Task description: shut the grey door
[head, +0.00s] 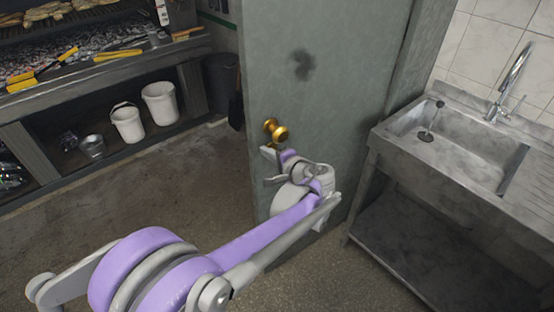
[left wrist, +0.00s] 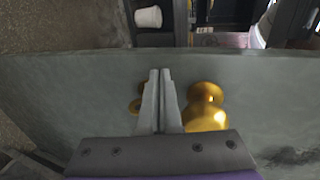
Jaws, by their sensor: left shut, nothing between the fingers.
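The grey door (head: 335,95) stands open in the middle of the head view, with a dark smudge high on its face. A gold knob (head: 277,130) sits near its left edge. My left gripper (head: 268,160) is just below the knob, close to the door face, shut and empty. In the left wrist view its fingers (left wrist: 160,78) are together in front of the grey door (left wrist: 60,90). The gold knob (left wrist: 206,106) is right beside them, and another gold part shows on their left. I cannot tell whether the fingers touch the door. My right gripper is not in view.
A metal sink (head: 455,140) on a stand is close to the door on the right. A grill (head: 80,50) with tongs and a lower shelf is on the left, with white buckets (head: 160,104) there. A dark bin (head: 221,82) stands behind the door's left edge. The floor (head: 150,185) left of the door is clear.

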